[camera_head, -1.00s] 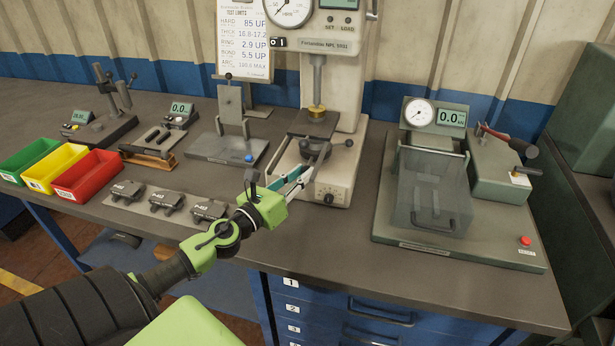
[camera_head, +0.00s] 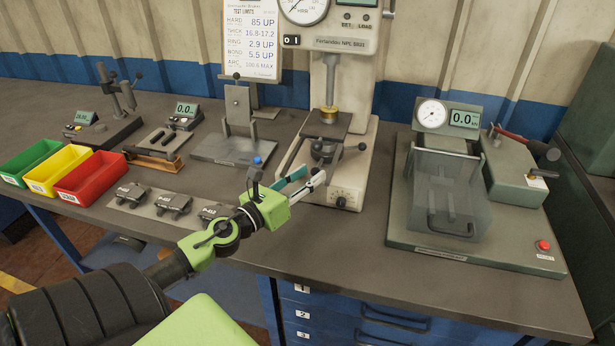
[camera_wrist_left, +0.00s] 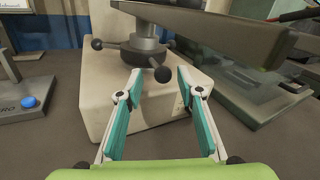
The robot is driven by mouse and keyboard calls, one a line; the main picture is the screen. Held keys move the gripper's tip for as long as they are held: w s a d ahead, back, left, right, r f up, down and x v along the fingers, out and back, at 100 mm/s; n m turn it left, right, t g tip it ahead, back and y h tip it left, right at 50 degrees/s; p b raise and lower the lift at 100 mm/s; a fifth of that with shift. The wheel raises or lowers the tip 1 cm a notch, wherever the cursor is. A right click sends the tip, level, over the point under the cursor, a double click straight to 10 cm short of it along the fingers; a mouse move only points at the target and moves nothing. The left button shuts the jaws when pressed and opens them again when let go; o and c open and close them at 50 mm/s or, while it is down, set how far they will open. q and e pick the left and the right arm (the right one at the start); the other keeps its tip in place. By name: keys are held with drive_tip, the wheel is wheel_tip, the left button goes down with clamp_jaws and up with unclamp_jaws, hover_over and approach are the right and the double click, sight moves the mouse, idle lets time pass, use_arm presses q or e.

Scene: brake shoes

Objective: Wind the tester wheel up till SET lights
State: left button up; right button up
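The tester (camera_head: 346,105) is a cream machine with a round dial at its top. SET and LOAD labels sit beside the dial, and I cannot make out a lit lamp there. Its wheel (camera_head: 324,150), a dark hub with ball-ended spokes, sits under the dark platform; the wheel also shows in the left wrist view (camera_wrist_left: 140,52). My left gripper (camera_head: 308,178) is in front of the wheel. In the left wrist view the gripper (camera_wrist_left: 156,84) is open, its teal-padded fingers apart with a ball knob just beyond their tips. Contact cannot be told. My right gripper is out of view.
Green, yellow and red bins (camera_head: 90,177) stand at the left, with several brake shoes (camera_head: 173,203) in front. A grey fixture with a blue button (camera_head: 258,161) is left of the tester. A guarded press (camera_head: 447,190) stands right. The bench front is mostly clear.

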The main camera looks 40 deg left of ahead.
use_arm(q)
drive_tip(key=shift+d, duration=0.1)
drive_tip(key=shift+s, duration=0.2)
drive_tip(key=s, duration=1.1)
drive_tip(key=shift+s+a, duration=0.2)
drive_tip(key=shift+s, duration=0.1)
